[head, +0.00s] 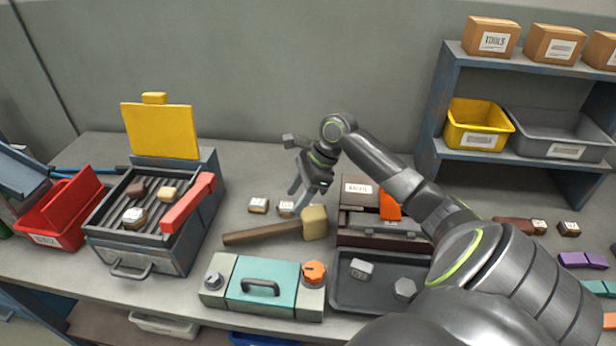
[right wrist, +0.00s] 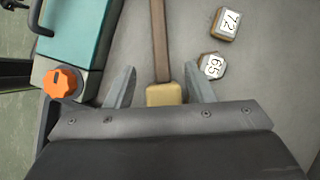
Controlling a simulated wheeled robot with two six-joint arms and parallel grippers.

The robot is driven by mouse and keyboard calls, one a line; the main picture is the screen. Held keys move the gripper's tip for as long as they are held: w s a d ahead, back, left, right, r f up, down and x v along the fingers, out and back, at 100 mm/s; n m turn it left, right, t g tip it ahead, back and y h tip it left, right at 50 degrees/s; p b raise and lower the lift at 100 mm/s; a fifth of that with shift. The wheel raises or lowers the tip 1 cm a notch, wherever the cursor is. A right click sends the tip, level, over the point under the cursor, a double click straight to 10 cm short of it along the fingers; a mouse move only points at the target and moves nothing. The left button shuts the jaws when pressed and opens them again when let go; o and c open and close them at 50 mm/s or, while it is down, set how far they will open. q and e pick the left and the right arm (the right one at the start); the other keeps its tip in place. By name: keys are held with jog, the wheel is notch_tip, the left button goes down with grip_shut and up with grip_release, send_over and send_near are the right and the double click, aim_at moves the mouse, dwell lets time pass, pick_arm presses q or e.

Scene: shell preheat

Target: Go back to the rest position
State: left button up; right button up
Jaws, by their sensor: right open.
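My right gripper (head: 300,196) is above the middle of the bench, with its arm reaching in from the right. In the right wrist view my right gripper (right wrist: 160,85) has its two fingers wide apart with nothing clamped. A mallet with a tan head (head: 315,222) and a brown handle lies on the bench below it. The mallet head (right wrist: 165,95) shows between the fingers in the right wrist view, with no visible finger contact. My left gripper is not in view.
A heater box with a raised yellow lid (head: 160,131) holds several small blocks on its grate. A red bin (head: 70,208) stands left of it. A teal-topped box (head: 265,283) and a dark tray (head: 350,298) are in front. A shelf (head: 432,125) stands back right.

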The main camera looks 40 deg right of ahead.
jog(key=shift+v, duration=2.75)
